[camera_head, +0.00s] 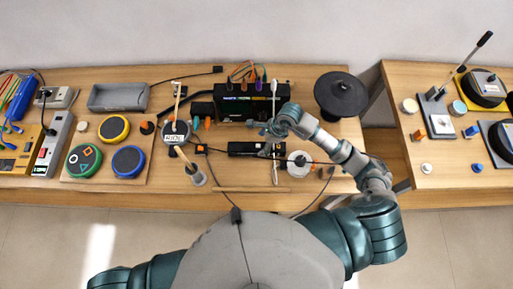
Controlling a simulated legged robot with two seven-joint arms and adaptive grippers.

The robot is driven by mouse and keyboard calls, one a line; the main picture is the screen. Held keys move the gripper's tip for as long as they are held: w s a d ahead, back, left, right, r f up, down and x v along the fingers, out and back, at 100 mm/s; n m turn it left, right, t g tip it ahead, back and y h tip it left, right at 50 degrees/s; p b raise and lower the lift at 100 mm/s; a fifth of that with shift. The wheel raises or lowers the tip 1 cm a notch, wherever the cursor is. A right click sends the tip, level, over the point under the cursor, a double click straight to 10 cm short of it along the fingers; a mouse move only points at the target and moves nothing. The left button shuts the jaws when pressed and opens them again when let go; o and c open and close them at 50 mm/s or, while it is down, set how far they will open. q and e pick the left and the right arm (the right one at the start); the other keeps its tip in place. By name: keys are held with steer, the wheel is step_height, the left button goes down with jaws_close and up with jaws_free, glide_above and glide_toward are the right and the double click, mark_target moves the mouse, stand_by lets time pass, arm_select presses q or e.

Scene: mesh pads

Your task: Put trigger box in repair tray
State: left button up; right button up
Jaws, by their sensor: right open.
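A long low black box (248,149), which may be the trigger box, lies near the table's front edge in the head view. A larger black box (232,108) with coloured lettering and cables on top stands behind it; I cannot tell for sure which is the trigger box. A grey rectangular tray (118,98), likely the repair tray, lies empty at the back left. My right gripper (266,140) is open, over or beside the right end of the low box; contact cannot be told. My left gripper is out of view.
Round coloured pads (114,128) lie on a board at the left. A dark round pad (341,94) stands at the right, and a white round piece (299,163) in front. Sticks, cables and small parts crowd the middle. A gap separates the right table (440,185).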

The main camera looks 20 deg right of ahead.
mark_target(258, 145)
steer(key=x, duration=0.4)
steer(key=shift+w, duration=0.2)
steer(key=shift+a+f, duration=0.3)
steer(key=shift+a, duration=0.1)
steer(key=shift+c, duration=0.2)
steer(key=c, duration=1.4)
jaws_close()
steer(key=shift+r, duration=0.1)
